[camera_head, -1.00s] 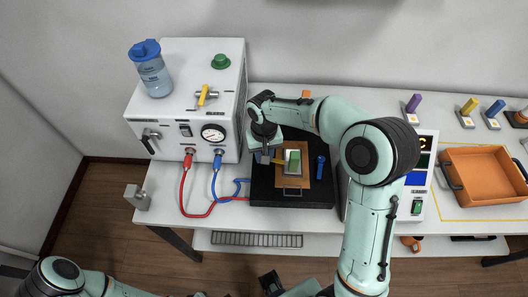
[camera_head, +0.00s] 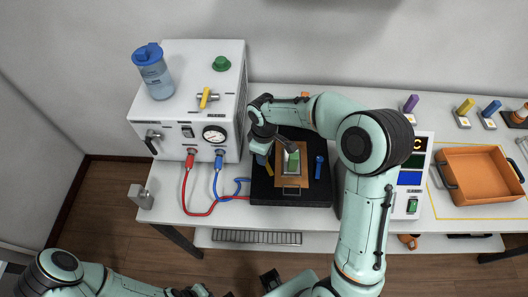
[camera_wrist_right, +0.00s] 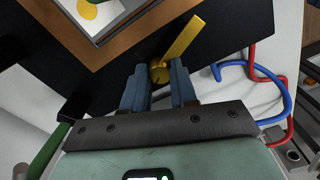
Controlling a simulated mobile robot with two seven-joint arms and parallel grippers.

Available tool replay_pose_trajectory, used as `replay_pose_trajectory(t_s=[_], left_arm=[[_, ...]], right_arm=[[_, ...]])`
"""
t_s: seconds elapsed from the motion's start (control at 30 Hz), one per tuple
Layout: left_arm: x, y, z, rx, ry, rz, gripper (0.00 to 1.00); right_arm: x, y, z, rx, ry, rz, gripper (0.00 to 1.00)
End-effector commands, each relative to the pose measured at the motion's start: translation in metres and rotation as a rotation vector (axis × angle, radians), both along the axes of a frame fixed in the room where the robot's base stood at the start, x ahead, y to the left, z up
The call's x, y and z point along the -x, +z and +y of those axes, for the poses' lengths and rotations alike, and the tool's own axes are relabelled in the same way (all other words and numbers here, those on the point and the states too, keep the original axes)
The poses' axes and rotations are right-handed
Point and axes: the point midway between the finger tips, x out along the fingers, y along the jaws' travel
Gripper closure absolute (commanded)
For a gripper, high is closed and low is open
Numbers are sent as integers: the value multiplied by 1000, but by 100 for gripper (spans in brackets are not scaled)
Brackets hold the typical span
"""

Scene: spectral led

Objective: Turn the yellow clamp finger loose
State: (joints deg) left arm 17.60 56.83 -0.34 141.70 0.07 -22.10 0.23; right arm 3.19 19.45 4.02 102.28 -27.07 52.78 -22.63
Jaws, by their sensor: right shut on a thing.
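The yellow clamp finger (camera_head: 269,170) is at the left side of the copper-brown plate (camera_head: 278,180) on the black base (camera_head: 300,203). In the right wrist view the yellow clamp finger (camera_wrist_right: 182,40) is a flat bar reaching up and right from a round pivot. My right gripper (camera_wrist_right: 160,80) is shut on that pivot end, with one blue-grey finger on each side. In the head view my right gripper (camera_head: 262,158) partly hides the clamp. A blue clamp finger (camera_head: 319,167) stands at the plate's right side. My left arm is at the bottom left; its gripper is not visible.
A white box with gauge (camera_head: 214,134) stands left, and its red hose (camera_head: 184,195) and blue hose (camera_head: 215,185) run near the base. A white device with a screen (camera_head: 411,178) and an orange tray (camera_head: 480,150) are to the right.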

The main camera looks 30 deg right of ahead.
Motion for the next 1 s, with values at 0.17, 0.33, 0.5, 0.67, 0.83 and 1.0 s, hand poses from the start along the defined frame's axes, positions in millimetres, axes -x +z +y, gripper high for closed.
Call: replay_pose_trajectory(t_s=[0.17,0.33,0.5,0.67,0.83,1.0], left_arm=[[-3,5,0,0,0,-3,100],[-5,8,0,0,0,-6,100],[-6,9,0,0,0,-7,100],[-6,10,0,0,0,-7,100],[-6,10,0,0,0,-7,100],[-6,10,0,0,0,-7,100]], right_arm=[[0,1,0,0,121,0,100],[0,0,0,0,206,0,100],[0,0,0,0,256,0,100],[0,0,0,0,276,0,100],[0,0,0,0,281,0,100],[0,0,0,0,281,0,100]])
